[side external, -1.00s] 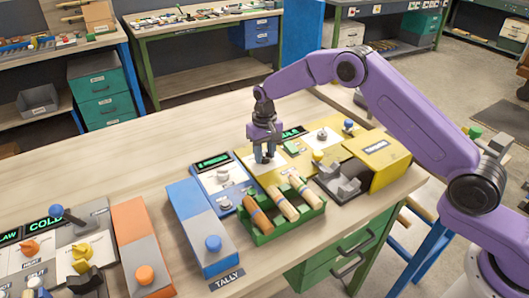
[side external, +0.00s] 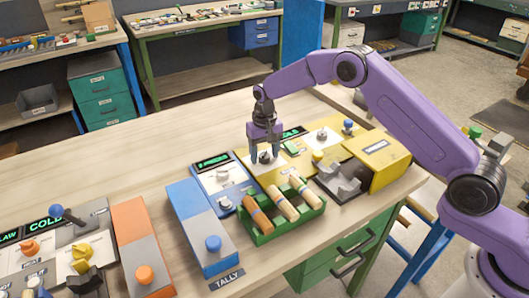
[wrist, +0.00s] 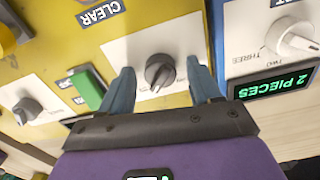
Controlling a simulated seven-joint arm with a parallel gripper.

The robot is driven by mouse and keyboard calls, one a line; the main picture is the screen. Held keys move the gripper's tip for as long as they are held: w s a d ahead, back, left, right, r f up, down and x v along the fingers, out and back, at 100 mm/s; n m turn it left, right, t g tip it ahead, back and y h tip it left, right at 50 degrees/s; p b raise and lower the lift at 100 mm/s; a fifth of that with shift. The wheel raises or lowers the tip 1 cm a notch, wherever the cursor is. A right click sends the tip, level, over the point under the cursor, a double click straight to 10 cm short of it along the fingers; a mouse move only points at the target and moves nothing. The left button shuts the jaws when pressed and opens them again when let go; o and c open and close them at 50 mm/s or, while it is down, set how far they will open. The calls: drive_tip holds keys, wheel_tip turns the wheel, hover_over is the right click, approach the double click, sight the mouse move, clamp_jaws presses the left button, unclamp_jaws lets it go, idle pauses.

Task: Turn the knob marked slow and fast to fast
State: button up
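A dark grey knob (wrist: 160,72) with a raised grip sits on a white plate on the yellow panel; the small print beside it is too blurred to read. It also shows in the side external view (side external: 265,157) beneath my gripper (side external: 266,150). In the wrist view my gripper (wrist: 163,88) is open, one finger on each side of the knob with gaps between. A second grey knob (wrist: 28,110) is on another white plate at the left; its marks are also unreadable. I cannot tell from print which knob is the slow-and-fast one.
A green block-like switch (wrist: 87,90) and a CLEAR label (wrist: 100,12) are near the knob. A blue box (wrist: 262,65) with a white dial (wrist: 292,37) and a "2 PIECES" display stands to the right. A green tray (side external: 262,238) of wooden pieces is in front.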

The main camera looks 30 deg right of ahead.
sight(264, 152)
wheel_tip(264, 152, up, 17)
drive_tip(key=shift+r, duration=0.2)
idle(0.6)
idle(0.4)
drive_tip(key=s+a+r+n, duration=0.15)
drive_tip(key=s+n, duration=0.25)
drive_tip(key=s, duration=0.7)
drive_tip(key=s+r+n, duration=0.2)
drive_tip(key=s+n, duration=0.1)
drive_tip(key=s, duration=0.7)
drive_tip(key=s+d+f+n, duration=0.1)
drive_tip(key=s+d, duration=0.3)
drive_tip(key=s, duration=0.4)
drive_tip(key=s+d+f+n, duration=0.2)
drive_tip(key=s+d+n, duration=0.1)
drive_tip(key=s, duration=0.5)
drive_tip(key=s+d+f+n, duration=0.1)
drive_tip(key=s+d+n, duration=0.2)
drive_tip(key=s+d, duration=0.2)
drive_tip(key=s, duration=0.2)
drive_tip(key=shift+s+d+f, duration=0.2)
drive_tip(key=shift+s+f, duration=0.1)
drive_tip(key=shift+s, duration=0.1)
